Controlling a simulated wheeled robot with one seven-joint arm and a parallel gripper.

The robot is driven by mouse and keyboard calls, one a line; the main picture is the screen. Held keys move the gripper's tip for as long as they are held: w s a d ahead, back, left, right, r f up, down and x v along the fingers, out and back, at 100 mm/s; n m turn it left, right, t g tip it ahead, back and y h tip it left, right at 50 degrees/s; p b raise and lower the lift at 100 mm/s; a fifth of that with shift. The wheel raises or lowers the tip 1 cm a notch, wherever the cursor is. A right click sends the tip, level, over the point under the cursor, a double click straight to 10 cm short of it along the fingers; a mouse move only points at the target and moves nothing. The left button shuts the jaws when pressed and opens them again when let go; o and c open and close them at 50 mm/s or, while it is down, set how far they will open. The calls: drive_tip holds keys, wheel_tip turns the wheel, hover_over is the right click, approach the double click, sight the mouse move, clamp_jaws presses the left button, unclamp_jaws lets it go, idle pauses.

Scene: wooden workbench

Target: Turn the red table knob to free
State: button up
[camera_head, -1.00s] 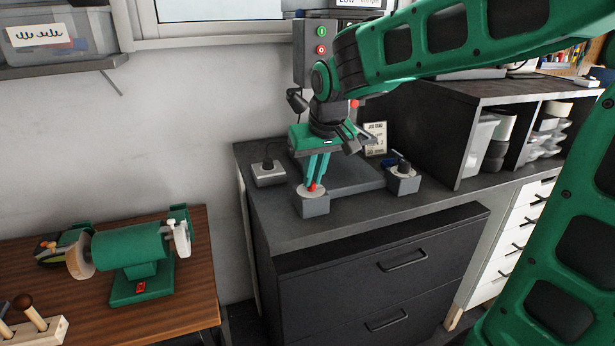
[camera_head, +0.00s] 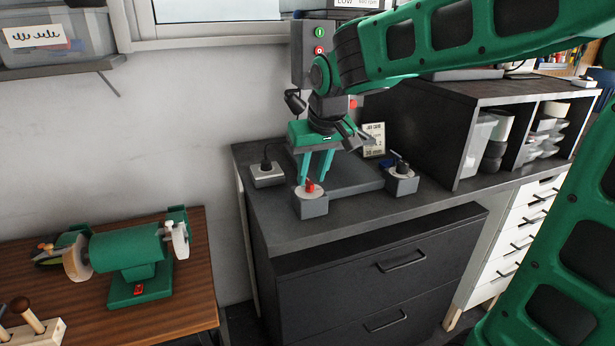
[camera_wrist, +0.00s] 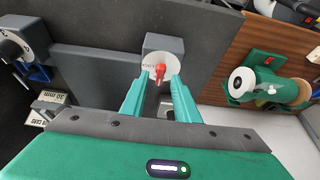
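The red table knob (camera_head: 310,187) sits on a pale round dial on top of a grey box (camera_head: 312,207) at the front left of the dark machine table. In the wrist view the knob (camera_wrist: 160,74) shows beyond the fingertips, between the two fingers. My gripper (camera_head: 316,181) is just above the knob, pointing down. Its green fingers are spread with a gap, and nothing is held. The wrist view also shows the open fingers (camera_wrist: 155,82) apart from the knob.
A second grey box with a dark knob (camera_head: 402,180) stands at the table's right, and another control box (camera_head: 267,174) at the left. A white card (camera_head: 374,140) stands behind. A green bench grinder (camera_head: 135,255) is on the wooden bench at left.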

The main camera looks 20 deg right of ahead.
drive_tip(key=v, duration=0.9)
drive_tip(key=shift+r, duration=0.3)
drive_tip(key=shift+d+f, duration=0.1)
drive_tip(key=s+d+f+m+g, duration=0.35)
drive_tip(key=s+d+f, duration=0.55)
drive_tip(key=s+d, duration=0.3)
drive_tip(key=s+d+f+m, duration=0.1)
drive_tip(key=s+d+f, duration=0.1)
drive_tip(key=s+f, duration=0.2)
drive_tip(key=s+d+f+m+g, duration=0.1)
drive_tip(key=s+f, duration=0.4)
drive_tip(key=s, duration=0.5)
drive_tip(key=shift+s+d+m, duration=0.3)
drive_tip(key=shift+d+m, duration=0.25)
drive_tip(key=shift+r, duration=0.1)
